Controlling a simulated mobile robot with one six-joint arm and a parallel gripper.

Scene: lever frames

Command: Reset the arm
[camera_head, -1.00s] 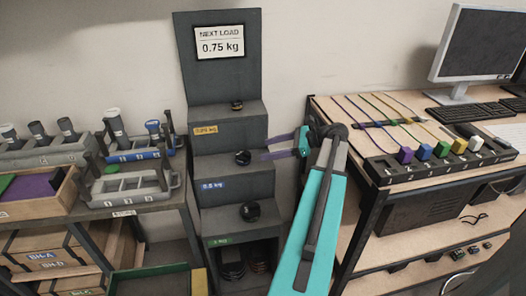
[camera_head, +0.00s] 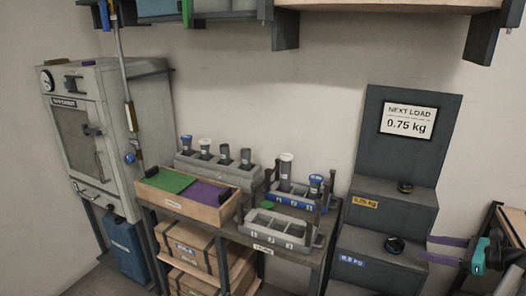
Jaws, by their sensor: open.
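My gripper (camera_head: 426,247) is at the right edge of the view, with a teal body and two purple fingers pointing left. The fingers are apart and nothing shows between them. Their tips are in front of the grey stepped stand (camera_head: 416,208), just right of a dark round weight (camera_head: 395,245) on the step labelled 0.5 kg; a small gap shows between tips and weight. Another dark weight (camera_head: 405,187) sits on the step above, labelled 0.25 kg. Most of my arm is outside the frame.
A sign (camera_head: 408,122) on the stand reads "NEXT LOAD 0.75 kg". Left of it, a bench holds grey racks (camera_head: 278,229) and a wooden tray (camera_head: 205,212) with green and purple panels. A grey cabinet (camera_head: 80,140) stands far left. A shelf (camera_head: 380,6) overhangs above.

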